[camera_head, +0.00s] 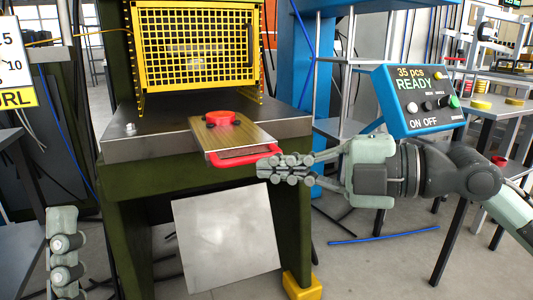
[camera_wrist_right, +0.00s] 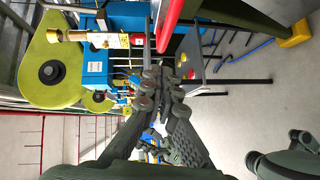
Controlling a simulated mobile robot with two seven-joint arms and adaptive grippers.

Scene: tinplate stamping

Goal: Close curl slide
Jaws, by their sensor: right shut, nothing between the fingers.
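The curl slide (camera_head: 240,138) is a brass-coloured plate with a red round piece (camera_head: 220,118) on top. It sticks out past the front edge of the machine's grey table. A red handle (camera_head: 245,158) runs along its front end. My right gripper (camera_head: 266,169) is shut and empty, its fingertips at the right end of the handle; I cannot tell whether they touch. In the right wrist view the fingers (camera_wrist_right: 160,80) are together just below a red bar (camera_wrist_right: 171,24). Part of my left gripper (camera_head: 64,255) shows at the lower left; its opening cannot be made out.
A metal sheet (camera_head: 228,240) leans below, between the green legs. A blue control box (camera_head: 418,100) reading READY is above my right arm. Open floor lies in front.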

